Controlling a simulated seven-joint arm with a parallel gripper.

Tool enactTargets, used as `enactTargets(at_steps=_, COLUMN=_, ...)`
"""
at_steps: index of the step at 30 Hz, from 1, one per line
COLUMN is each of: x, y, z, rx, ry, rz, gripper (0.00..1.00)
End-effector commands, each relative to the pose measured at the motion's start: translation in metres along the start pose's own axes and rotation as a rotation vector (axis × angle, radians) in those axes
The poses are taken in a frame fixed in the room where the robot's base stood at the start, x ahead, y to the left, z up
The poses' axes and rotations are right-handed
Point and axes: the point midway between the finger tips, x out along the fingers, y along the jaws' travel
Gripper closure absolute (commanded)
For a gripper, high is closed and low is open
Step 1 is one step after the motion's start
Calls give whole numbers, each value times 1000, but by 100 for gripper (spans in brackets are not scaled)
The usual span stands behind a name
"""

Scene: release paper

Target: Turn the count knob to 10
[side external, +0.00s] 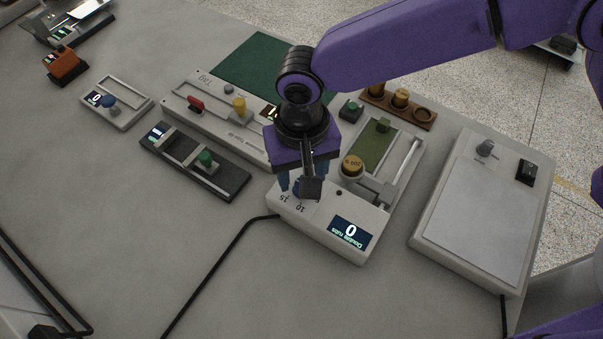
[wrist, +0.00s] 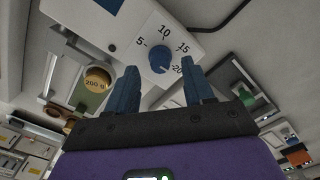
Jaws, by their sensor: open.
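The count knob (wrist: 158,58) is a round blue dial on a white box (wrist: 205,17), with the marks 5, 10, 15 and 20 around it. A pale mark shows at its edge near the 20; I cannot tell its exact setting. In the side view the box (side external: 318,238) has a display (side external: 350,232) reading 0 with "Double rubs". My gripper (wrist: 161,72) is open, its two blue fingers apart with the knob showing between and just beyond their tips. In the side view my gripper (side external: 302,183) is over the knob end of the box, largely hiding the knob. Contact is not visible.
A brass 200 g weight (side external: 352,166) sits beside the box. A black slider unit (side external: 195,160) and a long grey unit with red and yellow handles (side external: 218,115) are to the left. A large white panel device (side external: 485,212) is to the right. The front table is mostly clear apart from cables.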

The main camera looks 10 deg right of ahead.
Motion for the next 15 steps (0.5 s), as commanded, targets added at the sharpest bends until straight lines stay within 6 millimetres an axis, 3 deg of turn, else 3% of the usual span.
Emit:
enactTargets(at_steps=6, x=19, y=0, z=0, rx=0, ry=-1, rz=1, gripper=48)
enactTargets(at_steps=15, x=21, y=0, z=0, rx=0, ry=0, rz=-1, gripper=48)
